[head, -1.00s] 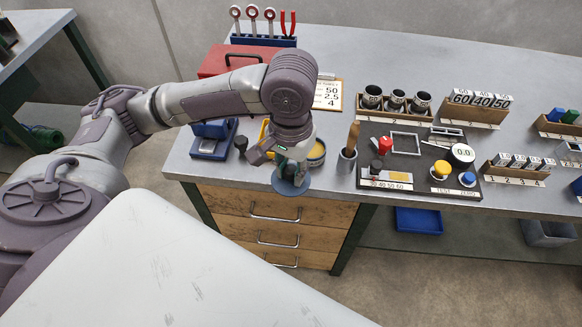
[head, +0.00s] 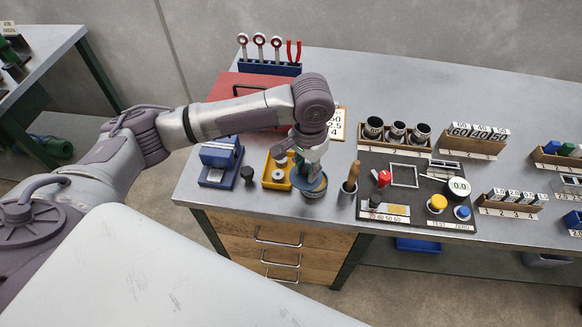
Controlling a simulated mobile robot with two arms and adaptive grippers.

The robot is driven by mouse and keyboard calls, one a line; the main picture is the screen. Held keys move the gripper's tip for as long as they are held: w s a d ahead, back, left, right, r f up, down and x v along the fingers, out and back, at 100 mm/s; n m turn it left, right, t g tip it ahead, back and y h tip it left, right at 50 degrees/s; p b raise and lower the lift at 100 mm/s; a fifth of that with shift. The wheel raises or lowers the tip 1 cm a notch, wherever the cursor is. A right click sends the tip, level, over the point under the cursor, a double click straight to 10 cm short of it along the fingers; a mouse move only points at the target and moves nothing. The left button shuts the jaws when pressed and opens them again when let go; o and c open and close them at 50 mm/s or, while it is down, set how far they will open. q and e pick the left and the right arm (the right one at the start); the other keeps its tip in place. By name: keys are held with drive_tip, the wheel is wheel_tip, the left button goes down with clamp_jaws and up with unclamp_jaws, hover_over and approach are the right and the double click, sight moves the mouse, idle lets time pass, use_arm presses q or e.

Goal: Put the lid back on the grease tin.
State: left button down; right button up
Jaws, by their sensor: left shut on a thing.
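The grease tin (head: 314,193) stands near the bench's front edge, left of the brush cup. My left gripper (head: 308,173) is over it, pointing down and shut on the blue-grey lid (head: 309,183). The lid overlaps the tin's mouth in the head view, and a little yellowish colour shows at the right side of the rim. I cannot tell whether the lid touches the tin or is just above it. The gripper's fingertips are small and partly hidden. My right gripper is not in view.
A yellow tray (head: 268,184) is close on the left, with a black knob (head: 247,174) and a blue vise (head: 219,163) beyond it. A cup holding a brush (head: 348,187) stands close on the right, beside a dark mat (head: 411,196) with gauges.

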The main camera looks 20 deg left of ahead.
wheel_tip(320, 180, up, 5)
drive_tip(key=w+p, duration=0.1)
drive_tip(key=p, duration=0.3)
use_arm(q)
drive_tip(key=w+f+m, duration=0.1)
drive_tip(key=w+f+b, duration=0.1)
drive_tip(key=w, duration=0.1)
drive_tip(key=w+f+m, duration=0.1)
drive_tip(key=shift+w+d+m+b, duration=0.3)
drive_tip(key=shift+w+d, duration=0.05)
drive_tip(key=shift+w, duration=0.05)
wheel_tip(320, 180, down, 5)
drive_tip(key=b, duration=0.6)
drive_tip(key=shift+r, duration=0.2)
drive_tip(key=shift+r+p, duration=0.45)
drive_tip(key=shift+p, duration=0.05)
drive_tip(key=shift+f, duration=0.15)
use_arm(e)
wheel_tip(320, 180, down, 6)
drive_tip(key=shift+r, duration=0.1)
